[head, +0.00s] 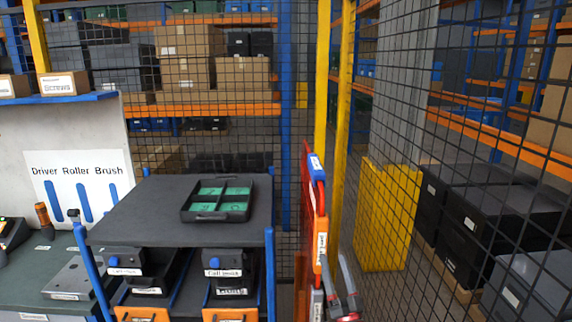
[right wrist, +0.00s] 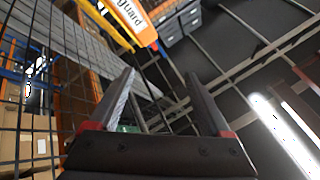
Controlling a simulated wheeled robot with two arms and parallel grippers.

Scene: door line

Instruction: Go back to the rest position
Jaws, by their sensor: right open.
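My right gripper (head: 333,260) shows at the lower middle of the head view, its grey fingers pointing up. It is in front of the lower part of a red and orange panel (head: 319,235) at the mesh fence; whether it touches the panel I cannot tell. In the right wrist view the right gripper (right wrist: 161,76) has its two fingers wide apart with nothing between them. An orange and white part marked "guard" (right wrist: 132,20) is beyond the fingertips. My left gripper is not in view.
A dark-topped trolley (head: 130,208) with a green-lined black tray (head: 217,217) stands left of my right gripper. A yellow post (head: 342,90) and yellow panel (head: 388,215) stand at the fence. Black crates (head: 500,215) are at the right behind mesh. A workbench (head: 35,270) is far left.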

